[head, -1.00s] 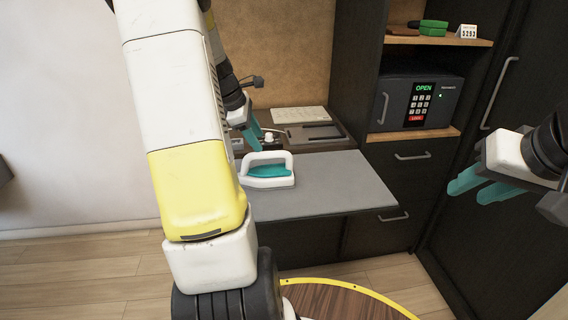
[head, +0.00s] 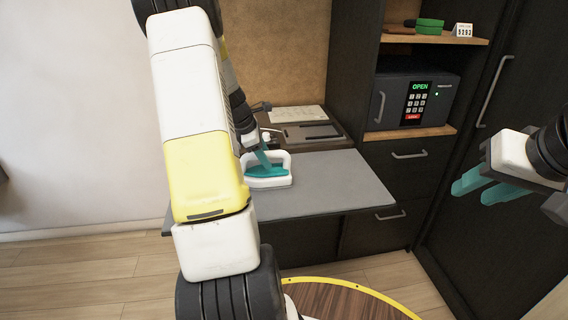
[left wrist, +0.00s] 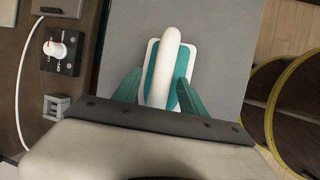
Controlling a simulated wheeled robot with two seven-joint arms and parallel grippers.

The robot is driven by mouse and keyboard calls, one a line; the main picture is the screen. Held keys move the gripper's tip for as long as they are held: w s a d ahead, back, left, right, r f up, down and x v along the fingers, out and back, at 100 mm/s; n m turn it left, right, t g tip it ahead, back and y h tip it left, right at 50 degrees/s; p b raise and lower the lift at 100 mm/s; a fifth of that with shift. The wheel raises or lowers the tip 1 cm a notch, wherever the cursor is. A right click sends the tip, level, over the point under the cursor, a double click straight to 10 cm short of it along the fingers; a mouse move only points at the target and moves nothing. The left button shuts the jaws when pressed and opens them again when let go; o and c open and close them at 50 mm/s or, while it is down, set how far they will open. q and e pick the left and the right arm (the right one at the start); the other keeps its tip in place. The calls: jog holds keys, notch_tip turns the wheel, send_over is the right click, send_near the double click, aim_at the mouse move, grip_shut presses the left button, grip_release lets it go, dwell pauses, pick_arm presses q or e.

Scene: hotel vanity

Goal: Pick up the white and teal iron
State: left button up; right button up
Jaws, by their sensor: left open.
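The white and teal iron (head: 267,181) rests on the grey board by its left part, partly behind my left gripper in the head view. In the left wrist view the iron's white handle (left wrist: 164,66) lies between the two teal fingers. My left gripper (left wrist: 157,90) is open, with one finger on each side of the handle; I cannot tell whether they touch it. It also shows in the head view (head: 262,158) above the iron. My right gripper (head: 478,187) is at the far right, away from the iron, with its teal fingers apart and nothing between them.
The grey board (head: 335,185) is clear right of the iron. Behind it are a dark tray (head: 310,134) and a paper sheet (head: 297,114). A safe (head: 415,98) sits on a shelf at right. A knob box (left wrist: 61,46) with a white cord is left of the board.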

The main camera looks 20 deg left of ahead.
pick_arm(q)
grip_shut()
jog(key=shift+r, duration=0.15)
dwell(1.1)
